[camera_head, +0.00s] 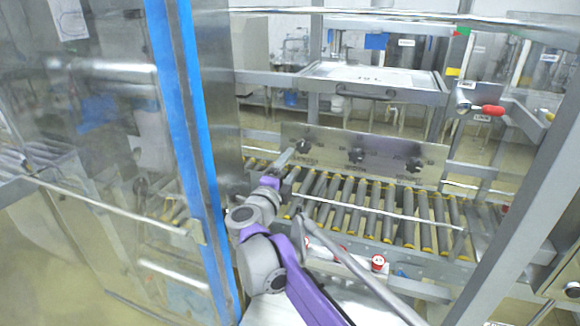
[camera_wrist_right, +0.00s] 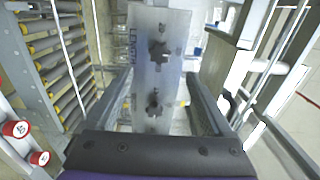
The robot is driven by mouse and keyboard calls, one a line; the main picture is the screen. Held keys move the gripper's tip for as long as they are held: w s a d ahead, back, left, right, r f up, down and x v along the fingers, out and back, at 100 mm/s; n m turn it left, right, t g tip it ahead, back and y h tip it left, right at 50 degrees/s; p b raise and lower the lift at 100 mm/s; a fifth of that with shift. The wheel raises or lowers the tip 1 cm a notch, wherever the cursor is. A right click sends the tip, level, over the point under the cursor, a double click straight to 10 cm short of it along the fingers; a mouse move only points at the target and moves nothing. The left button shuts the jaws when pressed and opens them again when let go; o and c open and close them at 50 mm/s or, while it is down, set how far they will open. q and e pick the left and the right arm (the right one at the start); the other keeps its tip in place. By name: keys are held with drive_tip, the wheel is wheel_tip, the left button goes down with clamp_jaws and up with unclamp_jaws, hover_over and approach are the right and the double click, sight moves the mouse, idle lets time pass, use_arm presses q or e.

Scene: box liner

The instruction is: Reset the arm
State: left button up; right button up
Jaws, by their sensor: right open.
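My right arm comes up from the bottom of the head view in purple and grey. Its gripper (camera_head: 284,160) is by the left end of a metal panel (camera_head: 330,145) with black star knobs. In the right wrist view the two fingers of this gripper (camera_wrist_right: 158,90) are apart with nothing held between them. The panel (camera_wrist_right: 178,65) shows beyond and between the fingers, with two knobs and a "LENGTH" label. Whether a finger touches the panel cannot be told. My left gripper is not in view.
A roller conveyor (camera_head: 400,215) lies below the panel. A blue-edged post (camera_head: 188,120) and clear door stand close to the arm's left. A metal frame post (camera_head: 515,220) stands at the right. Red buttons (camera_head: 378,262) sit on the conveyor's front side.

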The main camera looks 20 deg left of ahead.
drive_tip(key=shift+d, duration=0.1)
drive_tip(key=s+d+r+n+g+y+p, duration=0.1)
drive_tip(key=s+d+n+y, duration=0.15)
drive_tip(key=d+n, duration=0.3)
drive_tip(key=s+d+r+n+y, duration=0.1)
drive_tip(key=s+d+n+y, duration=0.1)
drive_tip(key=d+n+y, duration=0.3)
drive_tip(key=s+d+f+n+g+h+p, duration=0.1)
drive_tip(key=s+d+f+n+g+h, duration=0.2)
drive_tip(key=s+d+f, duration=1)
drive_tip(key=s+d+f+n+g+h+p, duration=0.1)
drive_tip(key=s+d+f+n+g+h, duration=0.3)
drive_tip(key=s+d+f+g, duration=0.4)
drive_tip(key=s+d+f+n, duration=0.1)
drive_tip(key=s+d+f, duration=0.4)
drive_tip(key=s+d, duration=0.2)
drive_tip(key=shift+s+f+g, duration=0.2)
drive_tip(key=shift+s+g, duration=0.1)
drive_tip(key=shift+s, duration=1)
